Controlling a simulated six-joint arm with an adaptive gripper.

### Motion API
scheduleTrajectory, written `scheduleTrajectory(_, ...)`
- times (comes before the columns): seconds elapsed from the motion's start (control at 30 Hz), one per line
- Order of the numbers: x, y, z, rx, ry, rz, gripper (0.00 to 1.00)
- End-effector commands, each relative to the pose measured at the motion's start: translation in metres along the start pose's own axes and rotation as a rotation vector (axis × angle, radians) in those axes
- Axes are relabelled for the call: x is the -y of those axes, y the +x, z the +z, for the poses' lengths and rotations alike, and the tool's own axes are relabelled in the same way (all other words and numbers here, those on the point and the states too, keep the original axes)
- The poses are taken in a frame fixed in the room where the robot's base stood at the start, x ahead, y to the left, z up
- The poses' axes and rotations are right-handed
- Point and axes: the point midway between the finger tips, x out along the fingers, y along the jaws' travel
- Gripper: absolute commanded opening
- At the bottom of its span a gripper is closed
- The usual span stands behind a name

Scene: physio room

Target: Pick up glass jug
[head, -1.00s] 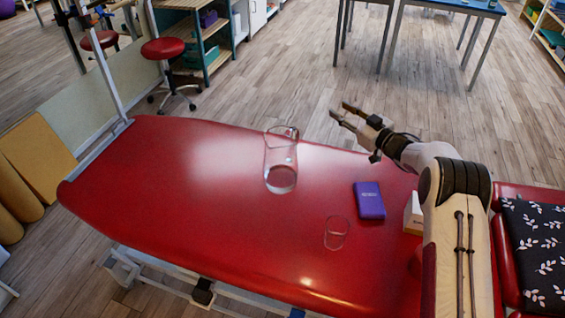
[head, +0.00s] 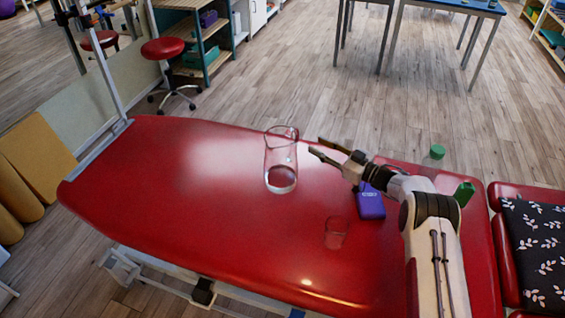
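The glass jug (head: 281,162) stands upright on the red treatment table (head: 180,205), near its far edge. It is clear, with some liquid or a thick base at the bottom. My gripper (head: 317,147) is to the right of the jug, at about the height of its upper half in the picture. Its two fingers are spread apart and point left toward the jug. Nothing is between them, and a gap shows between the fingertips and the jug.
A purple box (head: 370,203) lies under and beside my wrist. A clear drinking glass (head: 335,232) stands nearer the front. Green-topped items (head: 437,152) and (head: 464,193) are at the right, by my arm. The table's left half is clear.

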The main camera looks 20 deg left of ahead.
Motion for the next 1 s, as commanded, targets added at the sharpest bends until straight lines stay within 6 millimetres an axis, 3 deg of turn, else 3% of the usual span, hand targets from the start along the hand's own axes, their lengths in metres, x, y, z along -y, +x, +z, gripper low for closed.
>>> scheduleTrajectory(0.6,0.0,0.025,-0.001,0.0,-0.002,0.0,0.31)
scheduleTrajectory(1.0,0.0,0.026,-0.001,0.0,0.0,0.001,0.31)
